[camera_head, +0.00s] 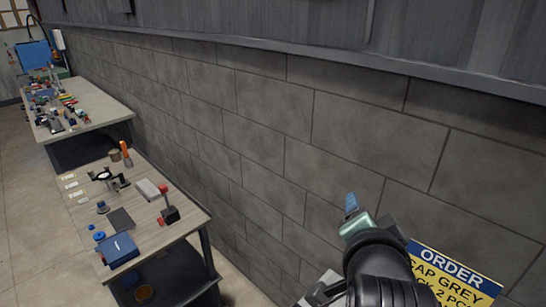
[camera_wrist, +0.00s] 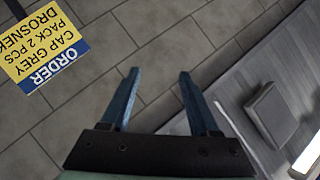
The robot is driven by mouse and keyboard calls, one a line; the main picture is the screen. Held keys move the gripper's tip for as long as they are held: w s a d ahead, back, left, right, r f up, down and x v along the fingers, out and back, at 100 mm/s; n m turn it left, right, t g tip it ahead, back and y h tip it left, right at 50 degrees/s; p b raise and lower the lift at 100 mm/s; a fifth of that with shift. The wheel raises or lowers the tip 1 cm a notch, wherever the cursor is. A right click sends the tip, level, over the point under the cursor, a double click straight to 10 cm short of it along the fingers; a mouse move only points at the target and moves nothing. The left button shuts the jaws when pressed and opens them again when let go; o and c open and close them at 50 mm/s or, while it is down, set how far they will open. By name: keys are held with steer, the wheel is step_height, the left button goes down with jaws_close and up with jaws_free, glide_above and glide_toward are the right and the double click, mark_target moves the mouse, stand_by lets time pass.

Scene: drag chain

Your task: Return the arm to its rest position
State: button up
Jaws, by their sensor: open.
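My gripper (camera_wrist: 158,92) shows in the wrist view with its two blue fingers spread apart and nothing between them. Behind the fingers is the grey block wall. In the head view my gripper (camera_head: 351,204) is raised in front of the wall at the lower right, beyond my dark arm. The fingers overlap from this side in the head view. Nothing is seen touching the fingers.
A yellow and blue order sign (camera_head: 455,278) is close to my arm at lower right; it also shows in the wrist view (camera_wrist: 42,48). Workbenches (camera_head: 165,228) with tools stand left along the wall.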

steer(key=a+r+n+t+b, duration=0.1)
steer(key=a+r+n+t, duration=0.5)
steer(key=r, duration=0.6)
steer(key=s+a+r+n+t+y+b, duration=0.1)
steer(key=s+a+r+n+t+y, duration=0.1)
steer(key=r, duration=0.6)
steer(key=s+a+r+n+t+y+b, duration=0.1)
steer(key=s+a+r+n+t+y, duration=0.1)
steer(key=s+a+r+n+t, duration=0.3)
steer(key=s+a+r+t, duration=0.1)
steer(key=s+a+r, duration=0.3)
steer(key=shift+s+a+r+t+y, duration=0.2)
steer(key=shift+a+r+t+y, duration=0.1)
steer(key=shift+a, duration=0.05)
